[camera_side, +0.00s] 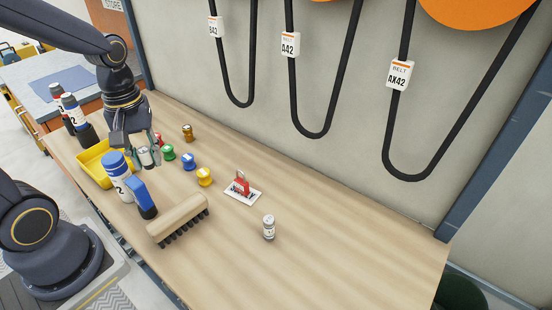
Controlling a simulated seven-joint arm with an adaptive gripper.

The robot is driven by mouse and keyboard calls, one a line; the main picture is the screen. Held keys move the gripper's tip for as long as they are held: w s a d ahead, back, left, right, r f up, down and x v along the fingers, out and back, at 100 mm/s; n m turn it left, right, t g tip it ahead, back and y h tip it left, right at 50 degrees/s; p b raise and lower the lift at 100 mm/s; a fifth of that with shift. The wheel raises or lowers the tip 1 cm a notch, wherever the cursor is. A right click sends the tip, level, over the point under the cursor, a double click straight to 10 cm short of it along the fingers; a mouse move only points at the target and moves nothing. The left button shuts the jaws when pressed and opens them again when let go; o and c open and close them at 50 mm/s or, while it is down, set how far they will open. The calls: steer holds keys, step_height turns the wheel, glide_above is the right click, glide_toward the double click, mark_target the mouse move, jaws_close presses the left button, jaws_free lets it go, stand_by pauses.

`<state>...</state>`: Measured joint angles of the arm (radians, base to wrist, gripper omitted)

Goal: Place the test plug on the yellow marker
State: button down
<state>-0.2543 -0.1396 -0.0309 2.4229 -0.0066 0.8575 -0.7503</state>
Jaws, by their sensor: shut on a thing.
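My gripper (147,154) is above the left part of the wooden workbench, pointing down, with its fingers around a small pale grey object (146,158). This may be the test plug, but it is too small and too covered by the fingers to tell. A small yellow spool-shaped piece (205,177), the likeliest yellow marker, stands on the bench to the right of and below my gripper. Similar blue (189,161) and green (168,152) pieces stand between it and my gripper. Whether the held object touches the bench is not clear.
A yellow bin (92,168), a white-and-blue bottle (117,164), a blue-and-black object (144,196) and a wooden brush (178,220) stand near my gripper. The bench's right side (350,250) is clear.

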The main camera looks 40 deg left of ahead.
steer(key=w+a+f, duration=0.1)
steer(key=w+f, duration=0.3)
steer(key=w, duration=0.4)
glide_above(203, 172)
steer(key=f, duration=0.5)
steer(key=shift+s+f, duration=0.2)
steer(key=shift+s, duration=0.05)
steer(key=shift+w+f, duration=0.15)
steer(key=shift+f, duration=0.75)
steer(key=shift+w+f, duration=0.1)
steer(key=shift+f, duration=0.75)
steer(key=shift+f, duration=0.15)
steer(key=c, duration=0.9)
jaws_free()
